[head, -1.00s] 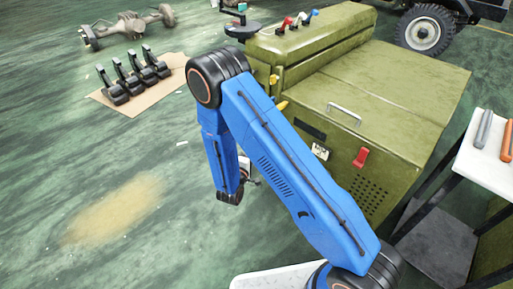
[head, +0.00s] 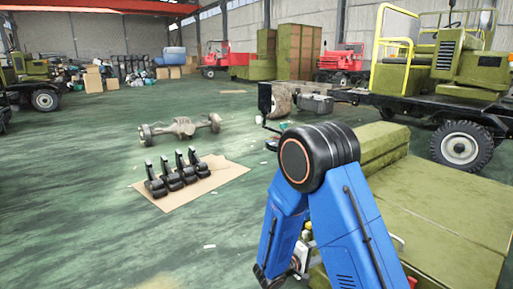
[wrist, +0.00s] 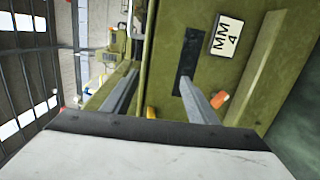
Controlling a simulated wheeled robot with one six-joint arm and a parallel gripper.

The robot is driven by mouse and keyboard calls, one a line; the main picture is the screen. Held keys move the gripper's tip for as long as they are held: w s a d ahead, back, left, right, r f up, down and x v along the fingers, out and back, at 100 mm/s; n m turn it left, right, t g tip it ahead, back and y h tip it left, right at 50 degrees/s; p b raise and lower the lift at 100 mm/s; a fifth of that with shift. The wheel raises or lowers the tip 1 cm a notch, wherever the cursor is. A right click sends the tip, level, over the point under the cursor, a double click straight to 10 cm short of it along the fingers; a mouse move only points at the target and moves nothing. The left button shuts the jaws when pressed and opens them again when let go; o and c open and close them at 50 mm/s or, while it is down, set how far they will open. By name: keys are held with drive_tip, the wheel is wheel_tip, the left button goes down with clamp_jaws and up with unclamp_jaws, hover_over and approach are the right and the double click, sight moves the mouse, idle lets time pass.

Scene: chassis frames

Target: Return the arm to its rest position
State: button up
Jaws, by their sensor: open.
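My blue arm (head: 345,230) is bent in the head view. Its black elbow joint (head: 320,155) is up near the middle, and the links run down from it to the bottom edge. My gripper is not clearly visible there; the lower end of the forearm is at the bottom edge. In the wrist view my gripper (wrist: 158,78) is open, its two grey fingers apart with nothing visible held between them. Beyond the fingers is an olive-green panel with a white label (wrist: 226,36) reading "MM 4". The label and the hall appear turned sideways there.
The olive cabinet (head: 450,220) stands right of and behind my arm. Black pedal-like parts (head: 172,177) lie on cardboard (head: 215,172) on the floor to the left. An axle (head: 183,127) lies behind them. A vehicle chassis (head: 400,100) stands behind the cabinet. The left floor is open.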

drive_tip(key=s+d+r+m+g+y, duration=0.2)
drive_tip(key=s+d+r+m+g, duration=0.15)
drive_tip(key=s+d+r, duration=0.4)
drive_tip(key=s+d+r+m+g+y, duration=0.2)
drive_tip(key=s+d+r+g, duration=0.25)
drive_tip(key=s, duration=0.65)
drive_tip(key=s+a+r+t+y, duration=0.1)
drive_tip(key=s+a+r+y, duration=0.1)
drive_tip(key=s, duration=0.3)
drive_tip(key=s+a+r+t+y, duration=0.1)
drive_tip(key=s+a+r+y, duration=0.2)
drive_tip(key=s+y, duration=0.2)
drive_tip(key=s+a+r+m+t+y, duration=0.1)
drive_tip(key=s+a+r+t+y, duration=0.1)
drive_tip(key=s, duration=0.4)
drive_tip(key=shift+s+a+r+y, duration=0.25)
drive_tip(key=shift+a+r+y, duration=0.25)
drive_tip(key=shift+a+y, duration=0.3)
